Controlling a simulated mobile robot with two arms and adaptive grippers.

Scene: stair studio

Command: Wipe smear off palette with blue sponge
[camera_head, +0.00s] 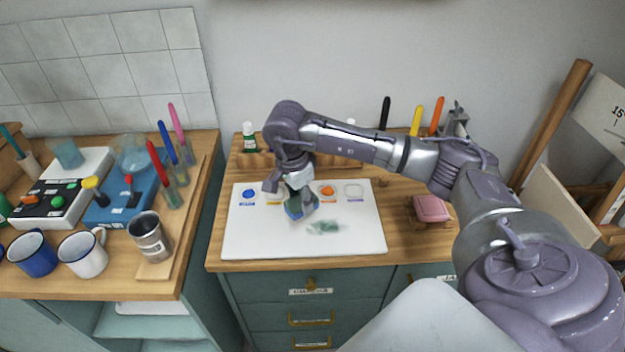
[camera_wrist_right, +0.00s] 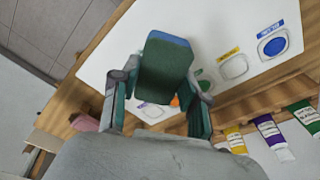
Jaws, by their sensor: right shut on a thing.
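My right gripper (camera_head: 297,190) is shut on the blue sponge (camera_head: 300,208), over the middle of the white palette (camera_head: 250,232). In the right wrist view the sponge (camera_wrist_right: 164,68) shows a dark green face with a blue edge, between the fingers of the gripper (camera_wrist_right: 163,88). A grey-green smear (camera_head: 324,228) lies on the palette just right of and nearer than the sponge. I cannot tell whether the sponge touches the palette. The smear is not visible in the right wrist view. My left gripper is not in view.
Paint spots line the palette's back, including blue (camera_head: 249,194) and orange (camera_head: 328,191). A pink sponge (camera_head: 431,208) sits on a rack to the right. A wooden tube rack (camera_head: 252,160) stands behind. Mugs, including a white one (camera_head: 83,254), stand on the left counter.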

